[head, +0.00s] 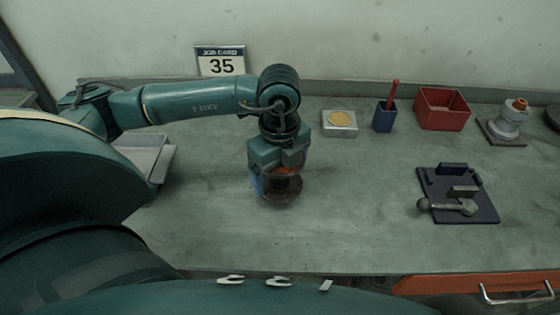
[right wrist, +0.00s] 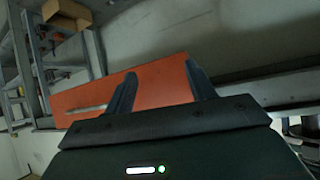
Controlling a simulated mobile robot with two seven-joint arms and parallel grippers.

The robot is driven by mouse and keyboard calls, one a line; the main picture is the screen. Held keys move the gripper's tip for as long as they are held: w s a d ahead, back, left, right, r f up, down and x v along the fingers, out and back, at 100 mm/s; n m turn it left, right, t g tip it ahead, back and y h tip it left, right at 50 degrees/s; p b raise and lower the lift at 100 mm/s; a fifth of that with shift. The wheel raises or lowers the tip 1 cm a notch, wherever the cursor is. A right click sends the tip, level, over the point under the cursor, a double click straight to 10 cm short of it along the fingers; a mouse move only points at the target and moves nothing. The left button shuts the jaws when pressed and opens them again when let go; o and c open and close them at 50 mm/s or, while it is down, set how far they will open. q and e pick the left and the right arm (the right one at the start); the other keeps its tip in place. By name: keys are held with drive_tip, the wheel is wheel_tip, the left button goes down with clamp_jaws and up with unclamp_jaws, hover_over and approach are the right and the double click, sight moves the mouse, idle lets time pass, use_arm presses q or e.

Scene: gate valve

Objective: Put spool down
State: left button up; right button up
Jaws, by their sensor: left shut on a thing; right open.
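In the head view my left gripper (head: 279,172) points down over the middle of the bench and is shut on the spool (head: 284,189). The spool is dark and round with a flange at the bottom, low at the bench top. Its upper part is hidden by the gripper. I cannot tell whether its base touches the bench. My right gripper (right wrist: 160,90) shows in the right wrist view, open and empty, with an orange drawer front beyond its fingers.
The bench (head: 350,235) is clear around the spool. A dark fixture board (head: 480,209) lies to the right. Behind stand a plate with a yellow disc (head: 340,119), a blue holder (head: 384,117), a red bin (head: 441,109) and a grey valve part (head: 508,122). A grey tray (head: 150,148) lies left.

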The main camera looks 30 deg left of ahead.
sight(280, 182)
use_arm(q)
drive_tip(key=shift+f, duration=1.35)
drive_tip(key=shift+f, duration=0.15)
drive_tip(key=o, duration=1.7)
wheel_tip(280, 182, up, 12)
drive_tip(key=shift+r+b, duration=0.1)
drive_tip(key=shift+b, duration=0.3)
drive_tip(key=shift+s, duration=0.1)
